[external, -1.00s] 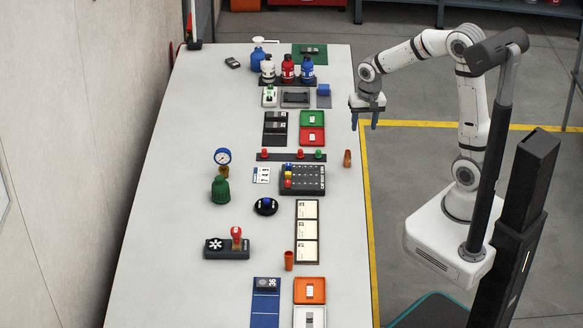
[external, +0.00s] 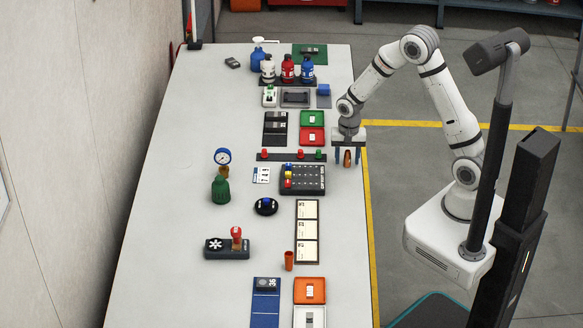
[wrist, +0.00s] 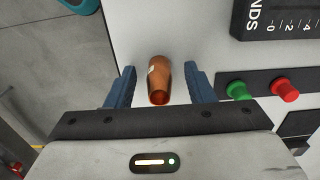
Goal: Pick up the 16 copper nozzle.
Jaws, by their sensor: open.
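A copper nozzle (external: 347,158) stands near the right edge of the long table in the external view. In the wrist view the nozzle (wrist: 159,80) shows between the two blue fingers, with a small pale mark on its side. No number can be read on it. My gripper (external: 347,156) is open around the nozzle, and in the wrist view the fingers of my gripper (wrist: 160,88) have a gap on each side of it. A second copper nozzle (external: 289,260) stands farther down the table, by the framed cards.
A dark strip with red and green buttons (external: 291,155) lies left of my gripper. A black grid tray (external: 303,189) lies below that strip. Red and green trays (external: 312,136) lie above it. The table's right edge is close beside my gripper.

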